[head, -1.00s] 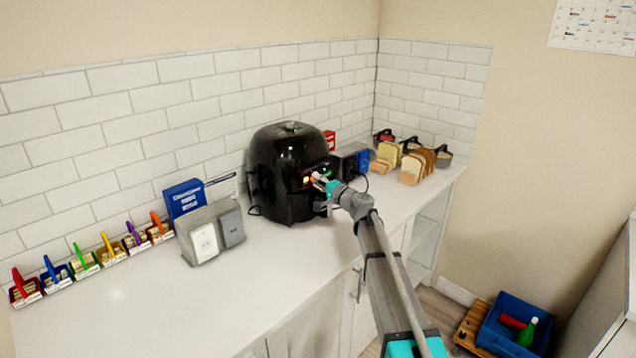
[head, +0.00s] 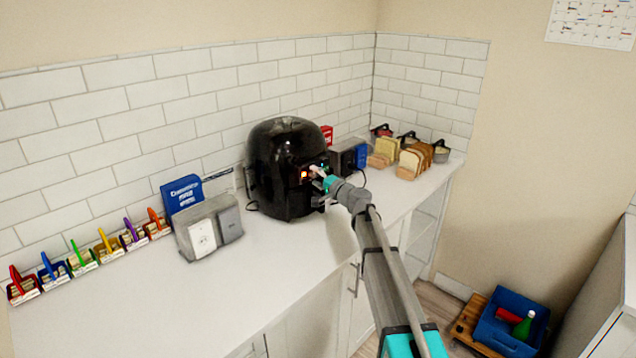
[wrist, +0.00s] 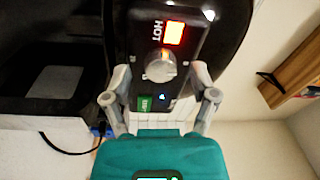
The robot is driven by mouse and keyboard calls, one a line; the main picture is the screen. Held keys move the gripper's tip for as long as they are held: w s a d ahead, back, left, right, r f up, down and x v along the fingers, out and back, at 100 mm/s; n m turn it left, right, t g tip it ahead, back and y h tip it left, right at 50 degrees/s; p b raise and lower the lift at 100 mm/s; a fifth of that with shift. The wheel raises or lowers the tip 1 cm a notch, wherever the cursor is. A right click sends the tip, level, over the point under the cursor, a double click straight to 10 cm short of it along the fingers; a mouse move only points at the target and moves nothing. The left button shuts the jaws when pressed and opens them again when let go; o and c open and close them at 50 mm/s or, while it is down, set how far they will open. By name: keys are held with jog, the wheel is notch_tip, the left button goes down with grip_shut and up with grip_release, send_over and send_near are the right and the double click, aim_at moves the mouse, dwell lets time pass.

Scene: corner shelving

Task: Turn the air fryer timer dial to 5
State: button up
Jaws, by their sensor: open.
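The black air fryer (head: 280,165) stands upright on the white counter against the tiled wall. In the wrist view its dark front panel (wrist: 187,50) fills the top middle, with a lit "HOT" display (wrist: 174,33), a round silver dial (wrist: 160,66) and a small green label (wrist: 146,103). The dial's number marks are too small to read. My gripper (wrist: 158,84) is open, its two grey fingers spread to the left and right just below the dial. In the head view my gripper (head: 320,175) is at the fryer's front; contact with the dial cannot be told.
A grey box (head: 208,227) and a blue box (head: 182,193) stand left of the fryer. Bread (head: 411,162) and dark-handled pots stand to the right. Several small coloured bins line the left counter (head: 130,290).

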jog(key=shift+m, duration=0.5)
jog(key=m, duration=0.5)
jog(key=shift+p, duration=0.3)
jog(key=shift+r+m+h+p, duration=0.1)
jog(key=shift+m+h+p, duration=0.4)
jog(key=shift+m, duration=2.8)
jog(key=v, duration=1.4)
jog(key=s+d+f+n+g+h, duration=0.3)
jog(key=s+f+n+g, duration=0.4)
jog(key=s+f+n, duration=0.5)
jog(key=shift+s+f+g+h, duration=0.3)
jog(key=shift+s+h, duration=0.6)
jog(key=shift+s, duration=0.9)
jog(key=shift+d, duration=0.2)
